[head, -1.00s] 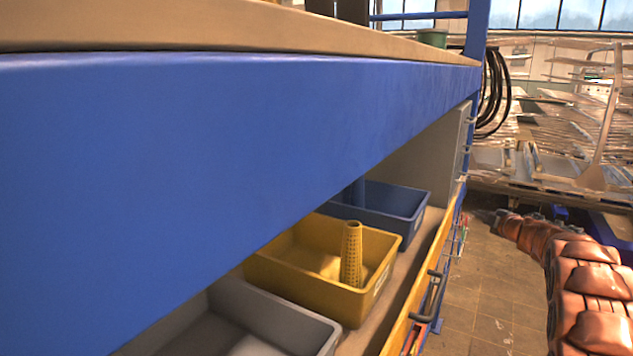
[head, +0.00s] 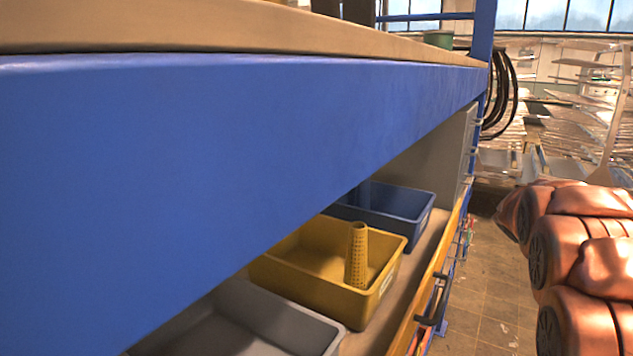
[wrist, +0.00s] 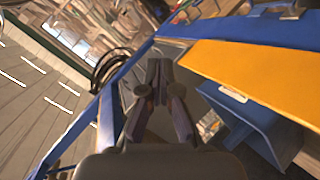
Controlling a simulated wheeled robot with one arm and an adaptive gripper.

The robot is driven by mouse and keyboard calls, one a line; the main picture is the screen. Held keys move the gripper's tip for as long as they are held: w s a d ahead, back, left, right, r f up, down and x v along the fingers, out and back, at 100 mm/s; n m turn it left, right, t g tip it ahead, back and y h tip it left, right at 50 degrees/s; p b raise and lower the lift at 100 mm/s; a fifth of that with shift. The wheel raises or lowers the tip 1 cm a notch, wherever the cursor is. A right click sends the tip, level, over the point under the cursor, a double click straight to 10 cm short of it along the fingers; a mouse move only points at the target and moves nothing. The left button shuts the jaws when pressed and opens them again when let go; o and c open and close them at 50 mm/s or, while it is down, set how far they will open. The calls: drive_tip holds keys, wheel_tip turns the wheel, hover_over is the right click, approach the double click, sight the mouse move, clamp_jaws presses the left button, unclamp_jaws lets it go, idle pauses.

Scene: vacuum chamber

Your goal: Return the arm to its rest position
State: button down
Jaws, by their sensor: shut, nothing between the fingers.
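My arm (head: 585,255), in a wrinkled orange-brown cover, shows at the right of the head view, beside the workbench and over the floor. My gripper (wrist: 158,68) is in the wrist view with its fingers together and nothing between them. It is not visible in the head view. The blue bench frame and an orange-yellow drawer front (wrist: 265,72) lie close to the right of my gripper in the wrist view.
The workbench's blue edge (head: 200,150) fills the left of the head view. Under it, an open drawer holds a grey bin (head: 300,325), a yellow bin (head: 285,275) with a perforated yellow cone (head: 357,258), and a blue bin (head: 425,210). Tiled floor (head: 490,300) is free between drawer and arm.

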drive_tip(key=s+a+f+m+g+y, duration=0.1)
drive_tip(key=s+a+f+g, duration=0.3)
drive_tip(key=s+a, duration=0.6)
drive_tip(key=s+a+f+m+g+y, duration=0.1)
drive_tip(key=s+a+f+g+y, duration=0.2)
drive_tip(key=s, duration=1.9)
drive_tip(key=s+a+f+m+g+y, duration=0.1)
drive_tip(key=s+a+f+g+y, duration=0.2)
drive_tip(key=s+a, duration=1.3)
wheel_tip(320, 180, down, 5)
drive_tip(key=shift+s+a+f+m+g, duration=0.1)
drive_tip(key=shift+s+a+m+g, duration=0.4)
drive_tip(key=shift+g, duration=0.6)
